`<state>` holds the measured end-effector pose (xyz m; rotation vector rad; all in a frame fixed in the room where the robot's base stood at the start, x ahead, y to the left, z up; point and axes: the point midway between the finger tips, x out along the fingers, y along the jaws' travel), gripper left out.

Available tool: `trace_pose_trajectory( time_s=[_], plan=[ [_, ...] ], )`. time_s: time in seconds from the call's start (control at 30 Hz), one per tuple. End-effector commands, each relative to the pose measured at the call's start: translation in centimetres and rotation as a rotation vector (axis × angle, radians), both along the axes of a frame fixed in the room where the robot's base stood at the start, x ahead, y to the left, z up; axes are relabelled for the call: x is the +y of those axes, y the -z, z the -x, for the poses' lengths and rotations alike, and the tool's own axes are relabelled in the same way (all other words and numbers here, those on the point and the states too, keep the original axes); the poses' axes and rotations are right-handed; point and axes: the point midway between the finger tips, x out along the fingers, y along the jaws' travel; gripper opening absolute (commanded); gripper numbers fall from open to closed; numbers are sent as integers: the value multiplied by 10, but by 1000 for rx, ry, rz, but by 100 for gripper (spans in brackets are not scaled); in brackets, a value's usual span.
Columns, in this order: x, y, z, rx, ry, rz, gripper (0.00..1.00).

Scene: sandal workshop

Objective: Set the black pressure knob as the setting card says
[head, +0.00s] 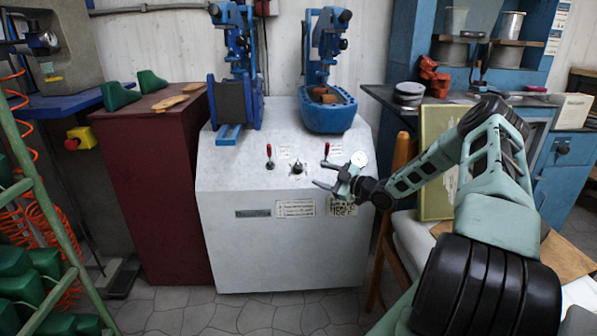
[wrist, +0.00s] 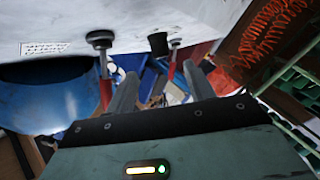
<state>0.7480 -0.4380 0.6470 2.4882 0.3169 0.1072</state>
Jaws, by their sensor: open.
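The black pressure knob (head: 297,168) sits on the sloping top of the pale grey machine (head: 225,175), between two red-handled levers. It also shows in the wrist view (wrist: 158,43), beyond the fingertips and roughly between them. My gripper (head: 322,175) is open and empty, to the right of the knob in the head view and apart from it. Its two grey fingers also show in the wrist view (wrist: 160,72). Printed labels, one pale (head: 295,208) and one with bold dark marks (head: 344,208), are on the machine's front. I cannot read them or tell which is the setting card.
Red-handled levers stand left (head: 269,157) and right (head: 326,153) of the knob; the right one is close to my gripper. A white round gauge (head: 358,158) is just behind my gripper. Blue machine heads (head: 235,90) rise behind. A wooden chair (head: 400,160) stands at the right.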

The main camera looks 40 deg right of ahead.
Motion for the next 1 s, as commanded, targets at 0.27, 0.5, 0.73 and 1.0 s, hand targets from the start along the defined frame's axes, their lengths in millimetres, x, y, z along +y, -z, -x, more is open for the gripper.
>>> trace_pose_trajectory(
  time_s=[0.27,0.5,0.73,1.0],
  plan=[
    [14,2,-54,-1,-1,0,53],
    [21,1,-82,1,1,0,53],
    [23,0,-88,2,0,0,53],
    [23,0,-88,2,0,0,23]
  ],
)
